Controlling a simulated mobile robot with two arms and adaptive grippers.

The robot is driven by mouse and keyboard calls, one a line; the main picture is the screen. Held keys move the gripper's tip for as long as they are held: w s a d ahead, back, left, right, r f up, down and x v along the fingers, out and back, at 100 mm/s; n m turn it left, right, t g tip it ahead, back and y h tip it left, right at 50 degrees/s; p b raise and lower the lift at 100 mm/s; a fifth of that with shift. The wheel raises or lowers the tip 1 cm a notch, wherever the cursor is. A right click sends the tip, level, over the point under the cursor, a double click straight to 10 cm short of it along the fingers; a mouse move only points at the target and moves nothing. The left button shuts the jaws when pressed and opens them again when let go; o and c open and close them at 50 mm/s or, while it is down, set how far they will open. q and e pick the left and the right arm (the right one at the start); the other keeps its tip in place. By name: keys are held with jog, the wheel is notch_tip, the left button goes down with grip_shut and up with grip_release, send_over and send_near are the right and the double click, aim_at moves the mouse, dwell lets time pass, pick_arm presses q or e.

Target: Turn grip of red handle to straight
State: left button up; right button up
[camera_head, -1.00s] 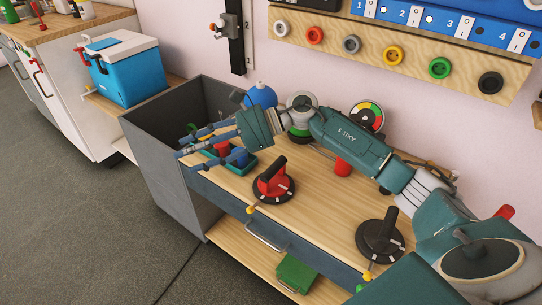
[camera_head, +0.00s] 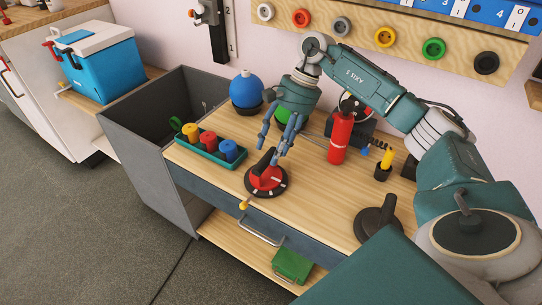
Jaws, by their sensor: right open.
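The red handle (camera_head: 266,176) is a rotary knob on a dark round base near the front of the wooden bench. Its grip has a dark upper edge and slants towards the upper right in the picture. My right gripper (camera_head: 277,147) points downward just above and behind the knob. Its blue fingers are spread open, with the tips close to the grip. Whether a finger touches it I cannot tell. My left gripper is not in view.
A tray of coloured pegs (camera_head: 204,150) lies left of the knob. A blue ball (camera_head: 246,90) stands behind it. A red cylinder (camera_head: 340,138) stands to the right, with a yellow-topped item (camera_head: 383,168) beyond. A black knob (camera_head: 376,218) sits at front right.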

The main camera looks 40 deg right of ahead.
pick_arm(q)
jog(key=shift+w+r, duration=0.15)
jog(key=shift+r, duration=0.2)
pick_arm(e)
jog(key=shift+x, duration=1.35)
jog(key=c, duration=1.2)
